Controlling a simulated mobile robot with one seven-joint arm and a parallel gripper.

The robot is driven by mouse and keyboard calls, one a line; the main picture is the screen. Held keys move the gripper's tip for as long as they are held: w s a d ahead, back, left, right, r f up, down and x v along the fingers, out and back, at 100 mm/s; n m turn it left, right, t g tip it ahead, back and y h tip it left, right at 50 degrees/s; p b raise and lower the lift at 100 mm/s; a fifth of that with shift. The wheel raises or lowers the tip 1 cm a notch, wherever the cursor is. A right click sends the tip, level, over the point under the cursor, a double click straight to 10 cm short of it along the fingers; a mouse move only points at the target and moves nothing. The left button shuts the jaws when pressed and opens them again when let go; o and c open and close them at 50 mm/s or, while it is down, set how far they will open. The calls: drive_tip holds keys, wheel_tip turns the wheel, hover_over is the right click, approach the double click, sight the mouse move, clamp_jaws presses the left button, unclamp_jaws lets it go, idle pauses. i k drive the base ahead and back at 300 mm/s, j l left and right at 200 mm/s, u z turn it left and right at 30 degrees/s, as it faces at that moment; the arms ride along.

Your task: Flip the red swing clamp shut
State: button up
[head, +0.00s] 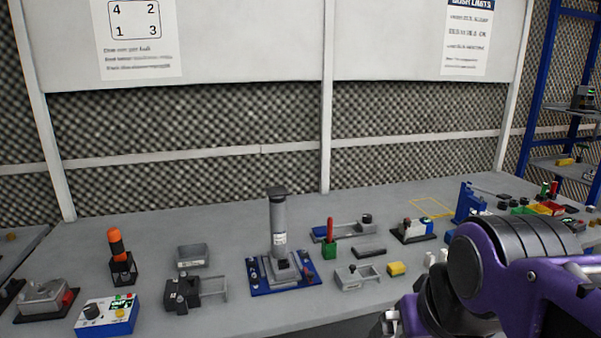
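I cannot tell for sure which part is the red swing clamp. At the left end of the bench, a grey fixture on a dark base (43,297) has a red piece (68,298) at its right side. A blue-based fixture (258,279) in the middle carries a grey upright cylinder (278,222) and a small red part (308,269) on its right side. Another grey fixture on a dark base (413,231) has a small red spot on top. My purple arm fills the lower right, and my gripper's fingers do not show.
A foam wall stands behind.

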sight(310, 275)
drive_tip(key=i, duration=0.6)
drive_tip(key=u, duration=1.6)
drive_tip(key=k+l+u, duration=0.3)
drive_tip(key=i+j+z, duration=0.3)
